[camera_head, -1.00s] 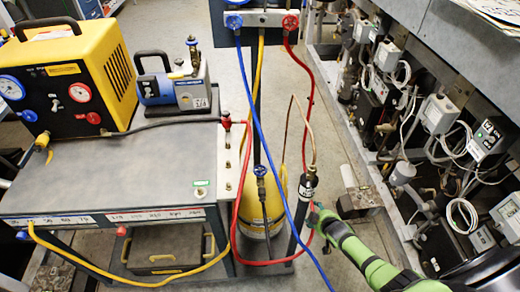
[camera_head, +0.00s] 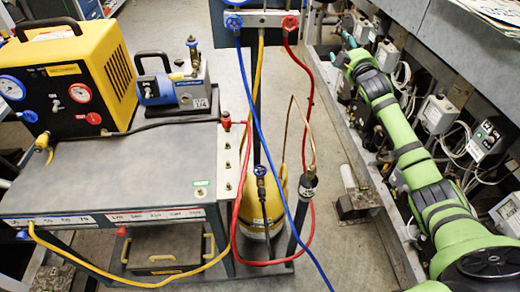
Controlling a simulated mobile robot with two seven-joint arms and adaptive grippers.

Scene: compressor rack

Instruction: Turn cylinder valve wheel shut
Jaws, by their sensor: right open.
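My right arm, green, reaches up along the right side. Its right gripper (camera_head: 341,48) is at the upper right, by the compressor rack, well away from the blue wheel. Its teal fingertips are apart, with nothing seen between them. My left gripper is not in view.
The cart (camera_head: 130,165) carries a yellow recovery machine (camera_head: 75,75) and a blue pump (camera_head: 175,88). A manifold with a red knob (camera_head: 290,22) hangs above, with red, yellow and blue hoses. The rack fills the right.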

